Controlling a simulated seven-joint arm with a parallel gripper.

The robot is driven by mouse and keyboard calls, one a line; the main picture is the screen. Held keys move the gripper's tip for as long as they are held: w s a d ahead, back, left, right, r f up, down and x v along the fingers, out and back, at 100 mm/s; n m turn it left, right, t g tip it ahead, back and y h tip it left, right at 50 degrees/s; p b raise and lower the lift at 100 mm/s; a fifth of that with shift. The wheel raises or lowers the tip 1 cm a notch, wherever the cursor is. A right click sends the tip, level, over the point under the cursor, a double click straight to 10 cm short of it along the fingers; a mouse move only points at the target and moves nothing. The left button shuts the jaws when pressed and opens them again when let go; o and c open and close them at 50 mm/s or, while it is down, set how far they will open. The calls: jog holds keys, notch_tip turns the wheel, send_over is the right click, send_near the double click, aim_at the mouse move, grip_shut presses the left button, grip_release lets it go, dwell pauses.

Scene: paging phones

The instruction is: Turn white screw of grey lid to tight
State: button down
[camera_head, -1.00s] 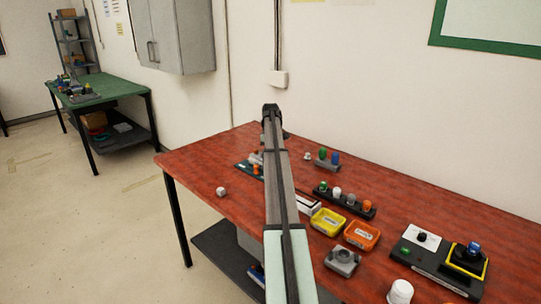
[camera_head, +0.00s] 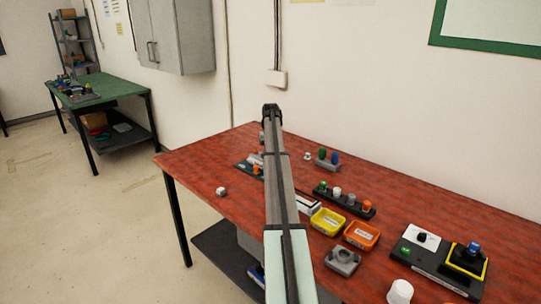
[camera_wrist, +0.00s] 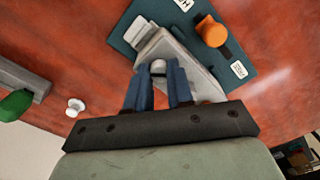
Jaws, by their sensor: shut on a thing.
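In the wrist view, the grey lid (camera_wrist: 187,62) lies on a dark teal board (camera_wrist: 128,28), set at an angle to it. The white screw (camera_wrist: 158,68) is at the lid's near end, between the two blue fingers of my gripper (camera_wrist: 158,73). The fingers are shut on the screw, which shows only in part. An orange knob (camera_wrist: 212,32) with a dark bar stands on the board beside the lid. In the head view, my arm hides the screw and much of the lid; part of the board (camera_head: 243,165) shows left of it.
A white cube (camera_head: 221,191) lies near the table's left edge. Right of my arm are a block with green and blue pegs (camera_head: 328,163), a dark rack (camera_head: 345,203) with several knobs, yellow (camera_head: 327,222) and orange (camera_head: 362,236) bins, and a control box (camera_head: 430,262).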

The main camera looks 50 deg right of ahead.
jog(key=m, duration=0.3)
jog(key=shift+m, duration=2.3)
jog(key=c, duration=1)
grip_release()
jog(key=shift+r, duration=0.1)
notch_tip(320, 180, up, 14)
jog(key=shift+f, duration=0.2)
